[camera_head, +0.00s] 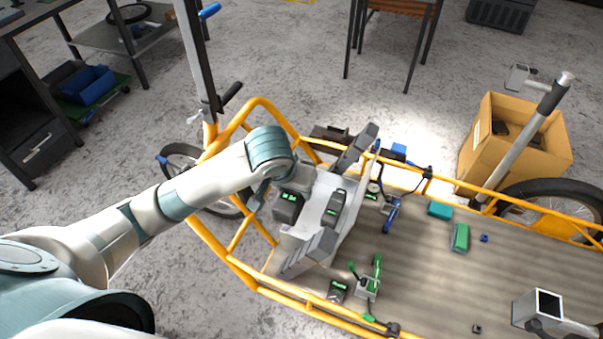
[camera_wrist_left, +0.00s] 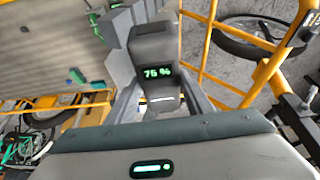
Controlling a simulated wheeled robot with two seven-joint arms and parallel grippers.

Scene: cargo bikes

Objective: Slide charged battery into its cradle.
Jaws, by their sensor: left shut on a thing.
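My left gripper (camera_head: 283,196) is shut on a dark grey battery (camera_head: 289,208) with a lit green display. A light grey stepped cradle (camera_head: 313,212) stands on the cargo deck, right beside the held battery. Whether they touch cannot be told. My right gripper is not in view.
The yellow bike frame (camera_head: 240,267) rails the wooden deck (camera_head: 430,290). Green clamps (camera_head: 367,287), a blue clamp (camera_head: 391,212) and green blocks (camera_head: 460,238) lie on it. A cardboard box (camera_head: 512,150) stands behind. The deck's right middle is mostly clear.

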